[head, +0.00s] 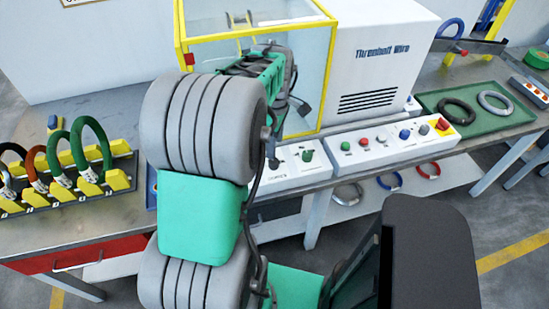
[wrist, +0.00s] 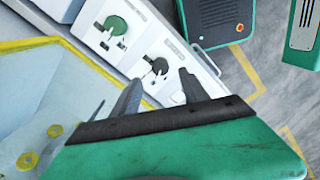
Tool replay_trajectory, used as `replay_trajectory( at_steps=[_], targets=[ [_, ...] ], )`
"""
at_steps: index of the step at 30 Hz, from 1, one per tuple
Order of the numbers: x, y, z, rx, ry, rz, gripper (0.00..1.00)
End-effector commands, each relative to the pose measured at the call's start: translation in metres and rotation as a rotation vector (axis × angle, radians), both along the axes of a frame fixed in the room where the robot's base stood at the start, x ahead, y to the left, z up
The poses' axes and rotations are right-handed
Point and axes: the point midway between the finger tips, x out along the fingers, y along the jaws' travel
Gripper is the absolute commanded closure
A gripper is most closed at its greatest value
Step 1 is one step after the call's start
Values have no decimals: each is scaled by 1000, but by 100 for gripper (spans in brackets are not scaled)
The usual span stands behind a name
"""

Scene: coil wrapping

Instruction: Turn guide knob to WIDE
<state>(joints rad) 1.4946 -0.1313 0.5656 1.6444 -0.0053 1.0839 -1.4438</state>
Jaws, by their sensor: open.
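Two knobs sit on the white control panel (head: 335,150): a green one (head: 307,155) and a black one (wrist: 160,66). The green knob also shows in the wrist view (wrist: 115,25). The panel labels are too small to read, so I cannot tell which is the guide knob or where WIDE is. My gripper (wrist: 160,76) is open, its two dark fingers on either side of the black knob in the wrist view. I cannot tell whether they touch it. In the head view my arm covers much of this end of the panel.
A yellow-framed clear guard (head: 260,50) stands behind the panel. More buttons (head: 363,142) line the panel to the right. A green tray (head: 475,107) with coils lies farther right. A rack of coils (head: 70,185) stands at left on the bench.

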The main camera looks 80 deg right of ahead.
Motion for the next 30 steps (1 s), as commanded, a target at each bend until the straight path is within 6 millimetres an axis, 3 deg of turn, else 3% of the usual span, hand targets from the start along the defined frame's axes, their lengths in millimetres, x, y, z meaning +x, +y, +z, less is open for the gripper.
replay_trajectory(
  at_steps=[13,22,30],
  targets=[
    [1,2,-70,2,0,7,48],
    [1,2,-76,0,0,7,48],
    [1,2,-76,0,0,6,70]
  ],
)
